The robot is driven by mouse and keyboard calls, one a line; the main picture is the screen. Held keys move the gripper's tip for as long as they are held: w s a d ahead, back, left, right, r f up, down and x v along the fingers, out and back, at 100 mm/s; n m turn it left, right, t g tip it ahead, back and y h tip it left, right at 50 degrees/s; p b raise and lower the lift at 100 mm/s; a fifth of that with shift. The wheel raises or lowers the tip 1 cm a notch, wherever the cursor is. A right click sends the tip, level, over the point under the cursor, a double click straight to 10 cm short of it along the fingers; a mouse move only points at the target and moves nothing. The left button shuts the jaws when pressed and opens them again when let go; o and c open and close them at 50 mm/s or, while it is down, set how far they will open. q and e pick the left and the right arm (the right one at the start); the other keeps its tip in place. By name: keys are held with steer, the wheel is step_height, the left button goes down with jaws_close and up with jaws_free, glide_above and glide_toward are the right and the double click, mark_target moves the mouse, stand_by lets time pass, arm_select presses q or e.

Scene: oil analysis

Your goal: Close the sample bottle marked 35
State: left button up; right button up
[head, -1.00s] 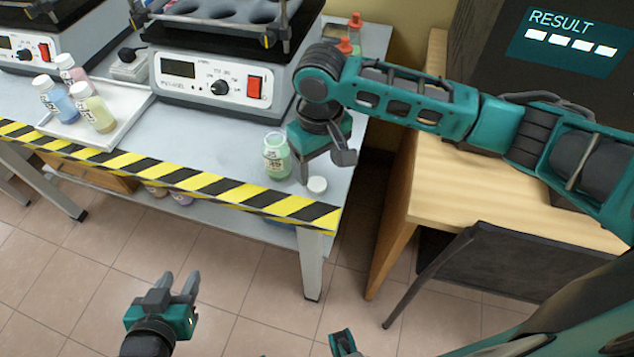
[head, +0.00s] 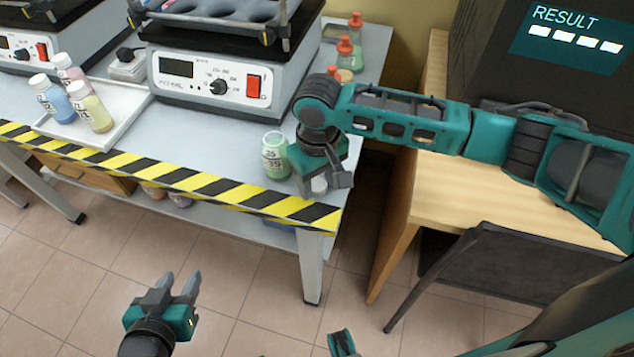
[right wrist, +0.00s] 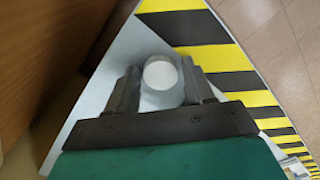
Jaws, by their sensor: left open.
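The sample bottle marked 35 (head: 275,156) stands upright and uncapped on the grey table near its front right corner, holding green liquid. A white cap (head: 319,185) lies on the table just right of it, partly hidden by my right gripper (head: 322,188). In the right wrist view the white cap (right wrist: 160,74) sits between the two fingers of my right gripper (right wrist: 162,86). Those fingers are apart, with a narrow gap showing beside the cap. My left gripper (head: 176,287) is open and empty, over the floor in front of the table.
A white tray (head: 125,112) with several capped bottles (head: 90,108) stands at the left. A shaker device (head: 205,82) stands behind the bottle. Red-capped bottles (head: 345,55) stand at the back right. Yellow-black tape (head: 180,178) marks the table's front edge.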

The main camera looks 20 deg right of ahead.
mark_target(317, 185)
steer(key=c, duration=0.7)
steer(key=shift+r, duration=0.1)
steer(key=shift+c, duration=0.2)
steer(key=shift+r, duration=0.4)
arm_select(q)
steer(key=s+a+r+p, duration=0.1)
steer(key=r+p, duration=0.1)
steer(key=p, duration=0.2)
steer(key=shift+s+a+y, duration=0.1)
steer(key=shift+a+y, duration=0.3)
arm_select(e)
step_height(317, 185, up, 19)
arm_select(q)
steer(key=shift+o, duration=0.2)
steer(key=shift+d, duration=0.15)
